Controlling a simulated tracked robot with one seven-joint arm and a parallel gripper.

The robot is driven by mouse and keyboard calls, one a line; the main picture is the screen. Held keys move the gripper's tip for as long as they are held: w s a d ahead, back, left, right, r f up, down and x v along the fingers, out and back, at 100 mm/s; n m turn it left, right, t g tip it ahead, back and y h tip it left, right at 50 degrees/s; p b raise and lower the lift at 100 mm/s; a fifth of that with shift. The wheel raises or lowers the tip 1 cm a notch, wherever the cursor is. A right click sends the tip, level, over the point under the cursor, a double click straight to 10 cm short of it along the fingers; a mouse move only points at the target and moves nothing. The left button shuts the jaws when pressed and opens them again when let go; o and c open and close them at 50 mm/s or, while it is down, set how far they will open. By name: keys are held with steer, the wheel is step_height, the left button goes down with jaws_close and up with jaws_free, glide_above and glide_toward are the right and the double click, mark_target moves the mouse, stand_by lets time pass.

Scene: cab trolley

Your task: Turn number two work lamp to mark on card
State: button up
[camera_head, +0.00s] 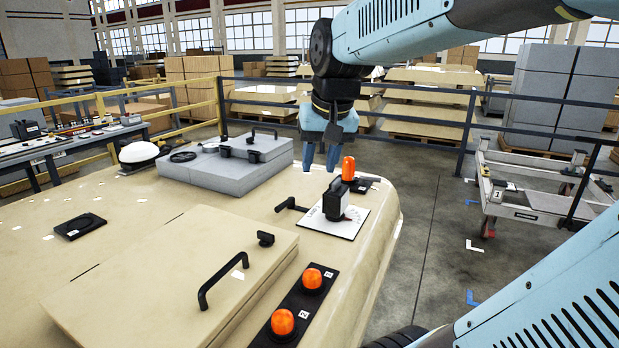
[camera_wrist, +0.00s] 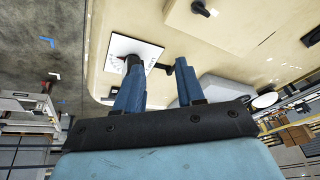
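A black work lamp (camera_head: 334,203) with a pale face stands on a white card (camera_head: 346,229) with printed marks, near the right edge of the beige top. The card's lettering is too small to read surely. A black lever or handle (camera_head: 290,205) sticks out just left of the card. My gripper (camera_head: 320,168) points down behind the lamp, apart from it in the head view. In the wrist view my gripper (camera_wrist: 157,75) has its two blue fingers spread with a gap. The left finger partly hides the lamp and the card (camera_wrist: 121,45) there.
An orange beacon (camera_head: 348,168) stands just behind the lamp. Two orange beacons (camera_head: 312,278) sit on a black strip in front. A grey box (camera_head: 232,165) and a hatch with a black handle (camera_head: 220,283) lie left. Railings and a cart (camera_head: 535,200) stand beyond.

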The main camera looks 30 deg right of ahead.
steer(key=w+d+r+m+g, duration=0.2)
steer(key=w+d+m, duration=0.2)
steer(key=w+d, duration=0.45)
steer(key=m+g, duration=0.2)
steer(key=m, duration=0.1)
glide_above(336, 181)
step_height(336, 181, down, 2)
step_height(336, 181, down, 14)
steer(key=shift+w+d, duration=0.1)
steer(key=shift+c, duration=0.4)
jaws_close()
